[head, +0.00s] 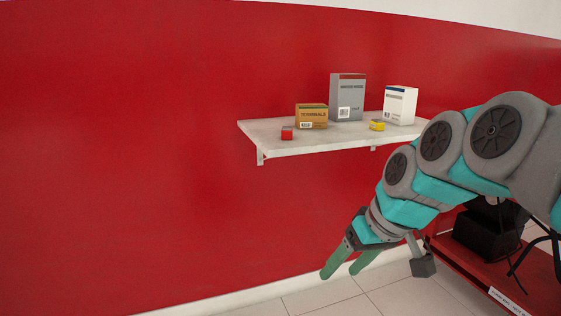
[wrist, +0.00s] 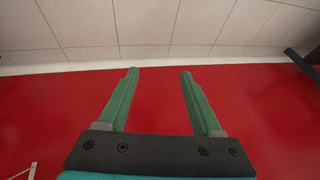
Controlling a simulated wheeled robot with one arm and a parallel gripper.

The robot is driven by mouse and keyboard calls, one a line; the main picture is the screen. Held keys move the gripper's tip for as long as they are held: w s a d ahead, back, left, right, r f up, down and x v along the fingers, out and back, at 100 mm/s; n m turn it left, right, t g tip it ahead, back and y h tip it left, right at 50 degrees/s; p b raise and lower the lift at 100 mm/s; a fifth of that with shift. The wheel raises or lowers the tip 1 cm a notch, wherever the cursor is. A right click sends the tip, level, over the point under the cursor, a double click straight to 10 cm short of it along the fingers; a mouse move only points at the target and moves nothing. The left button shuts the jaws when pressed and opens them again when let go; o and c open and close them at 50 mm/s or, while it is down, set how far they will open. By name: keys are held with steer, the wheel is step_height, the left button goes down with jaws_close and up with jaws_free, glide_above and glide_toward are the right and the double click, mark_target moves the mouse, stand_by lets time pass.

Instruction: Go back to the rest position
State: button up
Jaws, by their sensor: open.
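My gripper (head: 344,275) hangs at the lower right of the head view, below the shelf and in front of the red wall. Its two green fingers point down and to the left. In the wrist view my gripper (wrist: 158,75) shows both fingers spread apart. Nothing is between them; only the red wall and the pale floor show behind. My grey and teal arm reaches in from the right edge of the head view.
A white wall shelf (head: 275,143) holds a small red block (head: 287,133), a brown box (head: 311,116), a tall grey box (head: 348,97), a white box (head: 400,103) and a small yellow item (head: 377,125). A red bench (head: 520,278) stands at the lower right. Tiled floor (head: 330,296) lies below.

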steer(key=s+d+f+m+g+h, duration=0.1)
steer(key=s+f+m+g+h, duration=0.1)
steer(key=s+f, duration=0.5)
steer(key=s+d+f+m+g+h, duration=0.1)
steer(key=s+d+f+g, duration=0.1)
steer(key=s+f, duration=0.6)
steer(key=s+g, duration=0.1)
steer(key=s, duration=0.5)
steer(key=shift+s+d+f+m+h, duration=0.2)
steer(key=shift+s+m+h, duration=0.1)
steer(key=shift+m+h, duration=0.1)
